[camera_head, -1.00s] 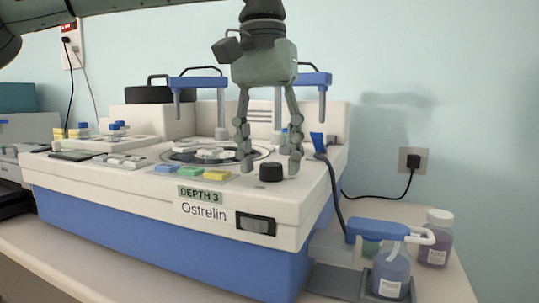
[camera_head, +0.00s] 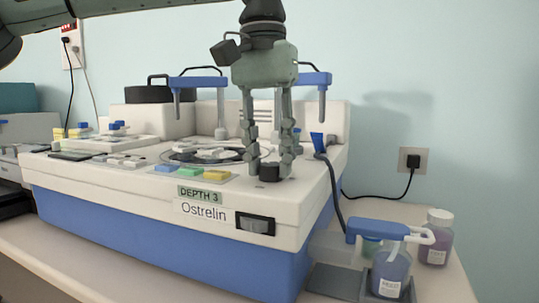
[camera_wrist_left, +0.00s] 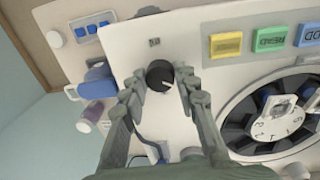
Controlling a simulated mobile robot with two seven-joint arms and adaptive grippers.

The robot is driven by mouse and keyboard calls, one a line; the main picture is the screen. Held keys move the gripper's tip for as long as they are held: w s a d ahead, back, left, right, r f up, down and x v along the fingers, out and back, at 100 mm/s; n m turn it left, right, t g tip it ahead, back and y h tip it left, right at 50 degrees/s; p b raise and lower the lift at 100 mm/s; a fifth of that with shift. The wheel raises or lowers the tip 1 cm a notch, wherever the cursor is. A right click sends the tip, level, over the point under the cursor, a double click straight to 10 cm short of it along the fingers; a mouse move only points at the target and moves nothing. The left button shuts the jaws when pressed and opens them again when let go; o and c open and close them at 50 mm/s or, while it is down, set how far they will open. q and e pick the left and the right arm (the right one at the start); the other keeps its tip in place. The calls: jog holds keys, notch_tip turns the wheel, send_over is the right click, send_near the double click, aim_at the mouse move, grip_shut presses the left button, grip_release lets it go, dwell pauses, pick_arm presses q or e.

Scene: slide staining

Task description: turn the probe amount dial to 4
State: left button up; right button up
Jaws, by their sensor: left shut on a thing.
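The black dial (camera_head: 269,172) stands on the top of the white and blue machine (camera_head: 120,190), near its front right corner. My left gripper (camera_head: 269,174) points down over it, with one finger on each side, shut on the dial. The left wrist view shows the dial (camera_wrist_left: 160,76) between the two fingertips (camera_wrist_left: 160,84), with a pale pointer line on its top. A small marking (camera_wrist_left: 154,42) lies beside the dial, too small to read. A green label on the machine's front reads DEPTH 3 (camera_head: 200,194). My right gripper is not in view.
Blue, green and yellow buttons (camera_head: 191,171) lie left of the dial, with a round slide carousel (camera_head: 205,155) behind them. Two blue-topped arms (camera_head: 198,82) rise at the back. Bottles (camera_head: 437,238) and a blue-handled holder (camera_head: 378,231) stand at the right.

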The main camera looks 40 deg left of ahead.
aim_at(268, 163)
pick_arm(q)
jog(key=m, duration=1.1)
jog(key=shift+w+a+g, duration=0.1)
jog(key=shift+g, duration=0.2)
jog(key=shift+m, duration=0.3)
jog(key=o, duration=1.2)
jog(key=shift+c, duration=0.2)
notch_tip(268, 163, up, 12)
jog(key=shift+w+a, duration=0.2)
jog(key=shift+a, duration=0.05)
